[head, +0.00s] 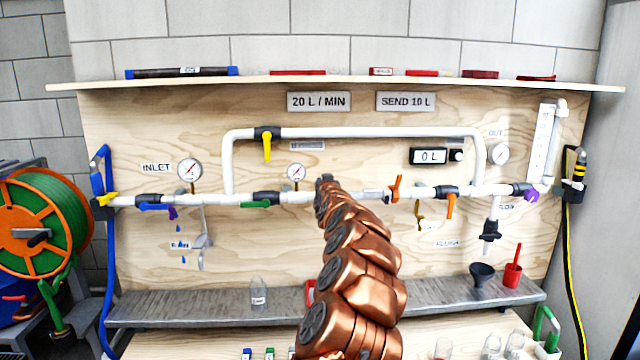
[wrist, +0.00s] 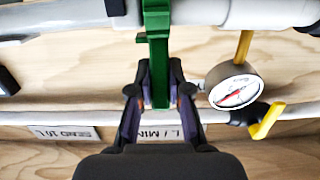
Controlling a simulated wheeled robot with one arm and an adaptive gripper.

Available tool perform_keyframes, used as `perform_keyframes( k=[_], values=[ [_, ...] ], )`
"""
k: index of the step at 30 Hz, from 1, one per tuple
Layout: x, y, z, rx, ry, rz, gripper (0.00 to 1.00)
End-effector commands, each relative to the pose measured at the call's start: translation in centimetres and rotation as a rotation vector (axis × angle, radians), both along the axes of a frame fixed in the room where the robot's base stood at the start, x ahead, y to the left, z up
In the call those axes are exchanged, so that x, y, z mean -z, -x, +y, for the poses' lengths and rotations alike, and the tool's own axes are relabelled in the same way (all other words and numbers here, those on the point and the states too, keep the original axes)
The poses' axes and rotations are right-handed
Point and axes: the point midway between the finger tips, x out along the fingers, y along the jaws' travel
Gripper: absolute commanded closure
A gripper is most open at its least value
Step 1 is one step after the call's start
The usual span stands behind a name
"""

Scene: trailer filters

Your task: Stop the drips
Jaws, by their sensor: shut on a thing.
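My gripper (wrist: 158,95) is shut on a green valve handle (wrist: 156,40) in the wrist view. That handle stands across the white main pipe (wrist: 205,12), beside a round gauge (wrist: 236,88). In the head view my copper arm reaches the main pipe right of the middle gauge (head: 296,172) and hides this handle. Blue drips (head: 179,243) show at the left, below a small purple handle (head: 173,212) under the inlet pipe. A blue handle (head: 156,206) lies along that pipe. Another green handle (head: 255,204) lies along the pipe left of my gripper.
A yellow handle (head: 267,147) points down from the upper bypass pipe (head: 370,132). Orange handles (head: 395,189) (head: 450,203) sit right of my arm.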

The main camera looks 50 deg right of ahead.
Motion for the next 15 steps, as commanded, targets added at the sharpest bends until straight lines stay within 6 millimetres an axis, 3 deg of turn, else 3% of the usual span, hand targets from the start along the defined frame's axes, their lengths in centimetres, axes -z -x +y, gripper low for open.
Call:
perform_keyframes(
  k=[3, 4, 10, 15],
  values=[
    [-0.25, 0.02, -0.02, 0.001, 0.004, -0.003, 1.0],
    [-0.25, 0.01, -0.02, 0.001, 0.004, -0.003, 0.8],
    [-0.15, -0.02, 0.01, 0.0, 0.003, -0.002, 0.59],
    [-0.12, -0.03, 0.04, 0.0, 0.003, -0.002, 0.56]
  ],
)
